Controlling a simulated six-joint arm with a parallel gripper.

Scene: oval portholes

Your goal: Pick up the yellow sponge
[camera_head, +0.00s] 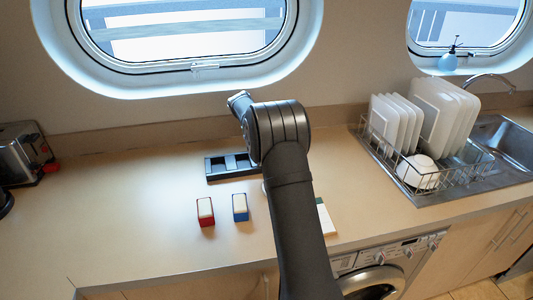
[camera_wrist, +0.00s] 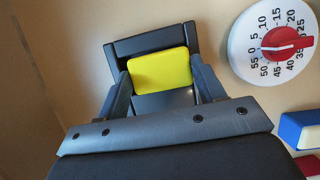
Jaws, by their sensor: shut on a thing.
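The yellow sponge (camera_wrist: 161,70) shows in the wrist view between the two fingers of my gripper (camera_wrist: 160,74), which is shut on it. The black tray (camera_wrist: 150,41) frames the sponge on its far side in that view. I cannot tell whether the sponge touches the tray or is lifted. In the head view the same black compartment tray (camera_head: 233,178) lies on the counter, its right end behind my arm. The sponge and my fingers are hidden behind my arm there.
A white timer dial with a red knob (camera_wrist: 285,41) is right of the tray in the wrist view. Blue-and-white (camera_head: 240,208) and red-and-white (camera_head: 205,212) blocks stand in front of the tray. A dish rack (camera_head: 420,178) is to the right.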

